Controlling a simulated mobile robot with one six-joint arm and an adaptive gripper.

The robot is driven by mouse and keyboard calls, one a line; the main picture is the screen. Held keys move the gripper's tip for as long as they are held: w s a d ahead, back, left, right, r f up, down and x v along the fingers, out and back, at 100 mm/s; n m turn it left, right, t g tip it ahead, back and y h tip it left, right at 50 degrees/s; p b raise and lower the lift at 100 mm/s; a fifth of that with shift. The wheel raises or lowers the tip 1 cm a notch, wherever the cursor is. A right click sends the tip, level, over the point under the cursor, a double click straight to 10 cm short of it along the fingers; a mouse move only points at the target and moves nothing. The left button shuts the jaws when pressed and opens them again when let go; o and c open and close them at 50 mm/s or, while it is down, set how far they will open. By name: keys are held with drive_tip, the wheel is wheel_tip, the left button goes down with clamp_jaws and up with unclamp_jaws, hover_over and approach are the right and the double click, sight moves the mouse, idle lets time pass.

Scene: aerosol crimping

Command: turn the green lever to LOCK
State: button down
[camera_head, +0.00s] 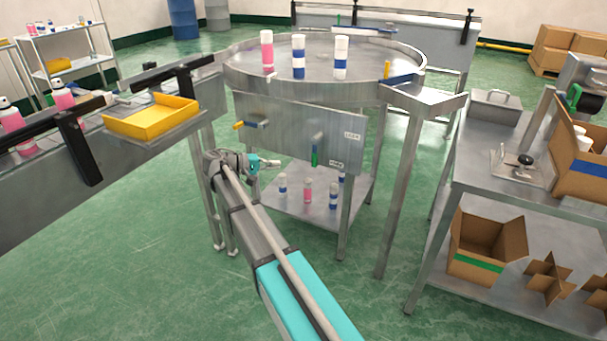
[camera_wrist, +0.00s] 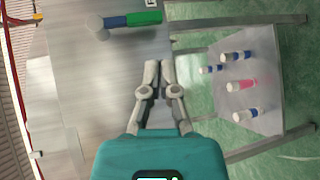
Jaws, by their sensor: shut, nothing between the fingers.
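The green lever (camera_head: 314,156) is on the grey upright panel (camera_head: 284,139) below the round table. It hangs down from its pivot, its green end lowest. A small white label (camera_head: 336,164) sits beside its lower end, and another label (camera_head: 352,135), which seems to read LOCK, is higher to the right. The wrist view shows the lever's green grip (camera_wrist: 145,18), with a blue section and pale pivot to its left. My gripper (camera_head: 276,164) is left of the lever, apart from it. In the wrist view its fingers (camera_wrist: 159,66) are shut and empty, below the lever in the picture.
A second lever with a yellow tip (camera_head: 239,125) is at the panel's upper left. Bottles stand on the shelf (camera_head: 322,217) under the panel and on the round table (camera_head: 375,62). A yellow tray (camera_head: 150,121) is left. Table legs stand near my arm.

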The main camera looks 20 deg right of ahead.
drive_tip(key=shift+w+a+f+m+g+h+b, duration=0.1)
drive_tip(key=shift+w+a+f+m+h+b, duration=0.1)
drive_tip(key=shift+w+h+b, duration=0.4)
drive_tip(key=shift+w+a+f+m+g+h+b, duration=0.15)
drive_tip(key=shift+w+a+h+b, duration=0.1)
drive_tip(key=shift+w+b, duration=0.65)
drive_tip(key=shift+w+a+f+m+g+h+b, duration=0.1)
drive_tip(key=shift+w+a+f+h+b, duration=0.1)
drive_tip(key=shift+w+h+b, duration=0.5)
drive_tip(key=shift+w+y, duration=0.2)
drive_tip(key=shift+y, duration=0.05)
drive_tip(key=shift+s+d, duration=0.75)
drive_tip(key=shift+d, duration=1.35)
drive_tip(key=shift+s+d, duration=0.7)
drive_tip(key=shift+d, duration=1.35)
drive_tip(key=shift+s+d, duration=0.75)
drive_tip(key=shift+d, duration=1.35)
